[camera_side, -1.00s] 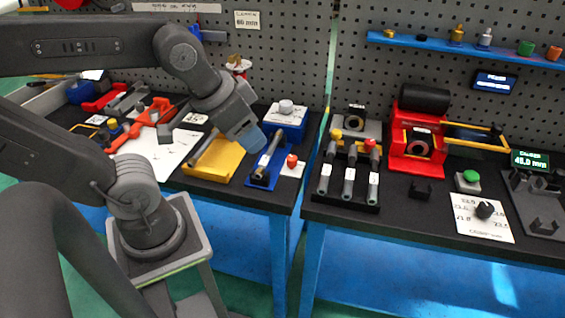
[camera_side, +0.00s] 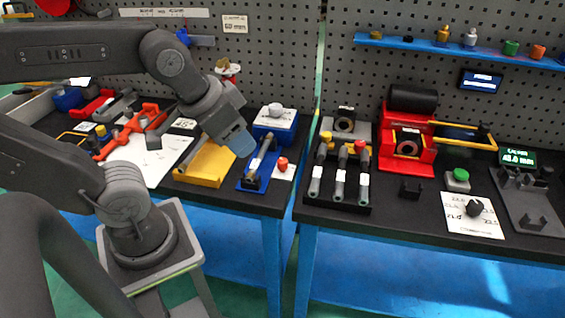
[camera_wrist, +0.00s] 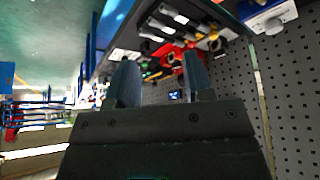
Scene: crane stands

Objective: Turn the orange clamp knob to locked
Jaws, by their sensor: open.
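An orange-red knob (camera_side: 282,163) stands on a small white plate beside the blue fixture (camera_side: 252,183), which carries a grey bar (camera_side: 261,154), on the left bench. I cannot read whether the knob is locked. My gripper (camera_side: 242,146) hangs in the air to the left of the knob in the side view, its bluish fingertips seeming to overlap the fixture's left side. In the wrist view my gripper (camera_wrist: 161,75) shows two fingers spread apart with nothing between them. The knob cannot be made out for certain in the wrist view.
A yellow block (camera_side: 206,165) lies left of the blue fixture, and a blue box with a white top (camera_side: 275,118) stands behind it. An orange tool (camera_side: 133,131) lies farther left. A rack of several grey handles (camera_side: 340,190) stands on the right bench, past a gap.

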